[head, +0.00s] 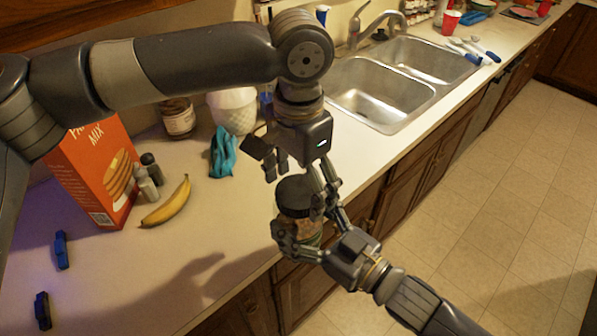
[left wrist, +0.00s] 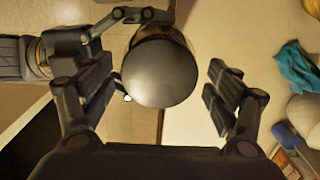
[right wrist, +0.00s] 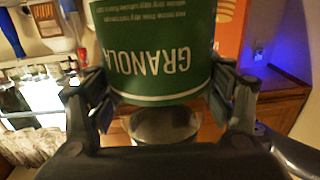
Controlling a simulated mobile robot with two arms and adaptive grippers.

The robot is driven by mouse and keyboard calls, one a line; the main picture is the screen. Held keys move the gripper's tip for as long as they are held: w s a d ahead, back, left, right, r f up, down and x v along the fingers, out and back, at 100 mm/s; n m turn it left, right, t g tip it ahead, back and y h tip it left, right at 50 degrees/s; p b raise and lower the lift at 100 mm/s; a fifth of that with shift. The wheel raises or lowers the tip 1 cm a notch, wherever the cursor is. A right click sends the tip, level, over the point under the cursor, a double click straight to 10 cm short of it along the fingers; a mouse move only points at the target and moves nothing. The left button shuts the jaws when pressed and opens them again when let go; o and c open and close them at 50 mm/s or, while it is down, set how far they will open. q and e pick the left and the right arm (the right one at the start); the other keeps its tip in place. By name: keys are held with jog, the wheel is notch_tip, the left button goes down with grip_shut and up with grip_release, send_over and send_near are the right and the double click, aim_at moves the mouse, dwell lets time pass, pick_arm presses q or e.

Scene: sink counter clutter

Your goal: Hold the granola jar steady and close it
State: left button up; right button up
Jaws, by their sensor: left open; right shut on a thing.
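The granola jar (head: 306,234) is at the counter's front edge, with a dark round lid (head: 294,192) over its top. My right gripper (head: 306,218) is shut around the jar's body from the front right. In the right wrist view the green granola label (right wrist: 155,50) appears upside down between the fingers. My left gripper (head: 297,172) is above the lid, pointing down and open. In the left wrist view the lid (left wrist: 160,74) lies between the spread fingers, with a gap on the right side. I cannot tell whether the lid is tight.
A banana (head: 166,203), shakers (head: 149,178), a pancake mix box (head: 95,170) and a teal cloth (head: 223,153) are left of the jar. Blue clips (head: 62,250) lie at the far left. The sink (head: 375,90) is behind. The front left counter is mostly clear.

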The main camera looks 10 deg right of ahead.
pick_arm(q)
jog(key=c, duration=1.1)
jog(key=m, duration=0.5)
jog(key=o, duration=1.2)
jog(key=shift+r, duration=2.25)
jog(key=shift+c, duration=0.5)
